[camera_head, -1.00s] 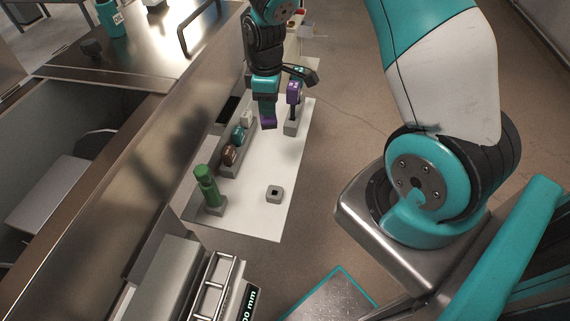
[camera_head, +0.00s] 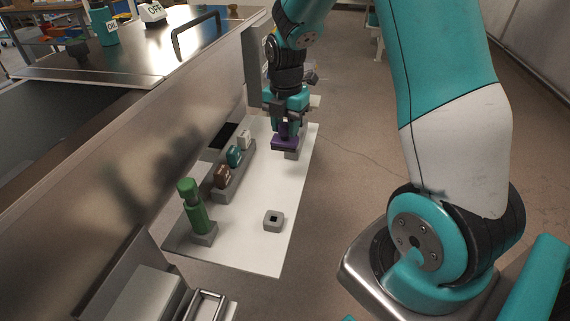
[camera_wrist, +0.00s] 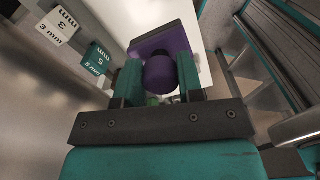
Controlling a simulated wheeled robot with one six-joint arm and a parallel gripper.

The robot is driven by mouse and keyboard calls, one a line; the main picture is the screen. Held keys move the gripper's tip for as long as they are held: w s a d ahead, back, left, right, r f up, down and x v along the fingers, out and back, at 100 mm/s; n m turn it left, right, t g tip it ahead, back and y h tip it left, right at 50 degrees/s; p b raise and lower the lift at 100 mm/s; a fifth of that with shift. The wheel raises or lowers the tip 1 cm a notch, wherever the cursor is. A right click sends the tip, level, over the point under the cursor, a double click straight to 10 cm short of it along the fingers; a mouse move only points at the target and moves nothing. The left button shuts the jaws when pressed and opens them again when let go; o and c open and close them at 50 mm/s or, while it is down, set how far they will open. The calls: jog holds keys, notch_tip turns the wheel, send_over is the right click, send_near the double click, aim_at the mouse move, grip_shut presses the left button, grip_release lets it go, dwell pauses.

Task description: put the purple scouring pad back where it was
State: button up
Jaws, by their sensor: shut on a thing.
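The purple scouring pad (camera_head: 285,143) is a flat square piece with a round purple knob (camera_wrist: 160,75) on it. My gripper (camera_head: 286,118) is shut on the knob, with one teal finger on each side in the wrist view (camera_wrist: 161,82). The pad is below the fingers and looks level in the head view. A grey block (camera_head: 291,154) shows just under the pad's near edge on the white board (camera_head: 240,245). Whether the pad touches this block I cannot tell, as the pad and gripper hide its top.
A grey block with a dark square hole (camera_head: 273,220) stands nearer on the board. A green tool (camera_head: 196,212) stands upright in a grey base at the left. A grey rack (camera_head: 228,187) holds brown, teal and white blocks. A metal wall (camera_head: 150,170) borders the left.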

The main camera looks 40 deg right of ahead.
notch_tip(320, 180, down, 11)
jog(key=shift+f, duration=0.1)
dwell(0.3)
jog(key=o, duration=0.8)
jog(key=shift+f, duration=0.1)
notch_tip(320, 180, up, 12)
jog(key=shift+f, duration=0.1)
jog(key=s+a+r+m+y, duration=0.1)
jog(key=s+a+r+m, duration=0.3)
jog(key=s+a, duration=0.3)
jog(key=s+a+r+m+y, duration=0.1)
jog(key=s+a+r+m, duration=0.3)
jog(key=s+a+m, duration=0.2)
jog(key=s+a+r+m+y, duration=0.2)
jog(key=s+a+r+m, duration=0.3)
jog(key=s+a, duration=0.4)
jog(key=shift+s+a+m, duration=0.2)
jog(key=shift+a+m, duration=0.1)
jog(key=shift+a, duration=0.15)
